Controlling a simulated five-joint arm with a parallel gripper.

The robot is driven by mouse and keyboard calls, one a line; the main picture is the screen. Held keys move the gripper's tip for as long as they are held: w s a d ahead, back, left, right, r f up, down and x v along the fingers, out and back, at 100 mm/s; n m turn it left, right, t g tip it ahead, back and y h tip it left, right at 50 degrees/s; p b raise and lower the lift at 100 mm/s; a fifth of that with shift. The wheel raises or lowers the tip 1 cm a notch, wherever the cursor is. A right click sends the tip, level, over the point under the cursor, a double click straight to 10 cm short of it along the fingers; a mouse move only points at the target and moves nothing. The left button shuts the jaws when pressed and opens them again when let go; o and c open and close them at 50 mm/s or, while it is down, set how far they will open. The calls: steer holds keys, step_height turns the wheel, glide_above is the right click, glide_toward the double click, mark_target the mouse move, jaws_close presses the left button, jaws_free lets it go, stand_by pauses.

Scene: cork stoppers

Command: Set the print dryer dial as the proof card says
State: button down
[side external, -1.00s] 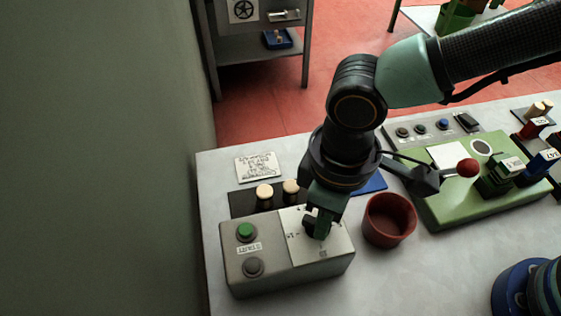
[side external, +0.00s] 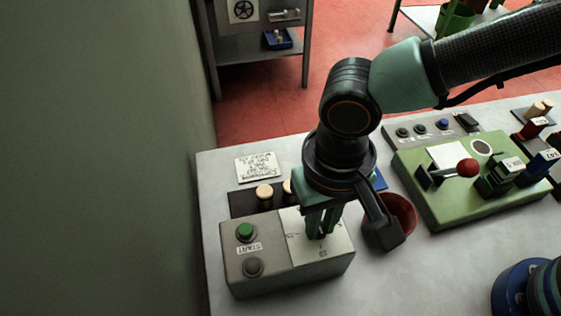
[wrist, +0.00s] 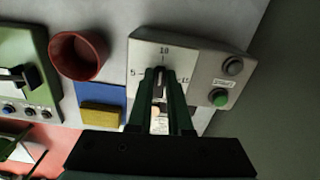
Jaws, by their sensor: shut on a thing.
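The dryer control box (side external: 245,278) is grey, with a START label, a green button (side external: 245,231) and a dark button (side external: 253,267). Its pale dial plate (side external: 338,244) also shows in the wrist view (wrist: 142,50), marked 5 at left, 10 at top and 15 at right. My gripper (side external: 321,236) points down over the plate, shut on the dark dial knob (wrist: 159,91). The knob is mostly hidden by the fingers and seems to lie roughly along the direction of the 10. A handwritten card (side external: 258,167) lies flat behind the box; its writing is too small to read.
A red cup (side external: 403,213) stands close right of the box, partly behind my wrist. Cork stoppers (side external: 264,191) stand in a dark holder behind the box. A green machine (side external: 440,210) with a red-knobbed lever (side external: 467,168) is further right. The table's left front is clear.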

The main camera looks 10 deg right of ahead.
steer(key=shift+a+r+m, duration=0.1)
steer(key=shift+r+m, duration=0.05)
steer(key=shift+m, duration=0.25)
steer(key=c, duration=0.8)
jaws_free()
steer(key=shift+c, duration=0.2)
step_height(320, 180, up, 12)
steer(key=shift+w, duration=0.1)
